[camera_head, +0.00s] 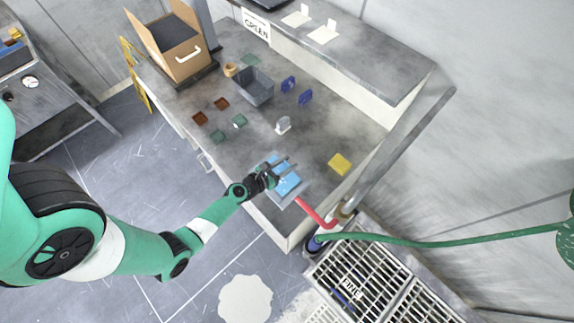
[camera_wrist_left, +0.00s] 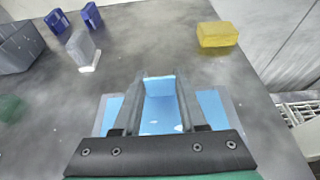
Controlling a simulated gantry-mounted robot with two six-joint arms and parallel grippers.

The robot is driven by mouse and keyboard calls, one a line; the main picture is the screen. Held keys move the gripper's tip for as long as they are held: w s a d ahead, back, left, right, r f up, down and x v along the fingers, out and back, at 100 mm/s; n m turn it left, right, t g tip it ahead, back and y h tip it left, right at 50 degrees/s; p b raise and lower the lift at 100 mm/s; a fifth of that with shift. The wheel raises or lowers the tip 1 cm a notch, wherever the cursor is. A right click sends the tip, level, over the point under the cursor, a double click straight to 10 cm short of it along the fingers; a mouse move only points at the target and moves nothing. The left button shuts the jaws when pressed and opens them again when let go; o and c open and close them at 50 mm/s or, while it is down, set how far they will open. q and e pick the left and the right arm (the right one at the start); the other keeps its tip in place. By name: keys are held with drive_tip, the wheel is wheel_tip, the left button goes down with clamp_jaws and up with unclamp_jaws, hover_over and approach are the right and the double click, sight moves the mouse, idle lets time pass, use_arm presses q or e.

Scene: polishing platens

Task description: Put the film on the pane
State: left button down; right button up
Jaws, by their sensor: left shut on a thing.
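The blue film (camera_head: 287,184) is at the front edge area of the grey bench, over the pale grey pane (camera_head: 303,187). My left gripper (camera_head: 290,167) is above them, its fingers closed on a blue part of the film. In the left wrist view, the film (camera_wrist_left: 158,86) shows between the two fingers of the left gripper (camera_wrist_left: 160,90), and more blue shows on both outer sides. A pale rim of the pane (camera_wrist_left: 235,104) shows beyond the blue. I cannot tell whether the film touches the pane all over. My right gripper is not in view.
A yellow sponge-like block (camera_head: 340,163) lies right of the pane. A white-and-grey upright piece (camera_head: 283,125), blue pieces (camera_head: 288,85) and a grey bin (camera_head: 254,86) stand farther back.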

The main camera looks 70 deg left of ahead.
use_arm(q)
wheel_tip(320, 180, down, 2)
drive_tip(key=shift+f+b, duration=0.15)
drive_tip(key=shift+b, duration=0.25)
drive_tip(key=shift+r, duration=0.2)
drive_tip(key=shift+f, duration=0.15)
drive_tip(key=shift+c, duration=2.3)
unclamp_jaws()
drive_tip(key=shift+s, duration=0.1)
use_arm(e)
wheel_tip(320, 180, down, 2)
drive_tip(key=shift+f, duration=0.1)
use_arm(q)
drive_tip(key=shift+r+p, duration=0.35)
drive_tip(key=shift+p, duration=0.05)
drive_tip(key=p+v, duration=0.1)
drive_tip(key=v, duration=1.1)
drive_tip(key=shift+d+f, duration=0.1)
drive_tip(key=shift+f, duration=0.1)
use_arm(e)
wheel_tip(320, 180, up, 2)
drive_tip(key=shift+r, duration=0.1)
